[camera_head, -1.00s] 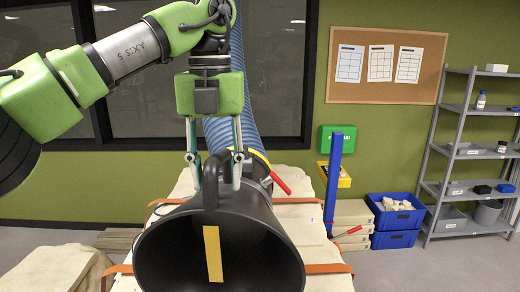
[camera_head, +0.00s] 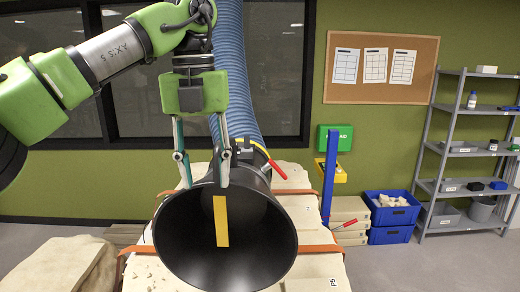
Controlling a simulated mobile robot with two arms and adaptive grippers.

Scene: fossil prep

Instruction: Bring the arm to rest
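My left arm comes in from the upper left, and its green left gripper (camera_head: 203,182) points down over the back of a wide black hood (camera_head: 270,250). The two fingers are spread apart. The hood's dark upright handle is partly hidden close to the right finger; I cannot tell whether they touch. A blue ribbed hose (camera_head: 229,65) rises behind the gripper from the hood's back. My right gripper is out of view.
The hood lies over a pale plaster-like block (camera_head: 310,215) with orange straps. A red lever (camera_head: 277,169) sticks out beside the hood. A blue post (camera_head: 331,180), blue crates (camera_head: 391,235) and a grey shelf (camera_head: 453,148) stand to the right. The floor at right is clear.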

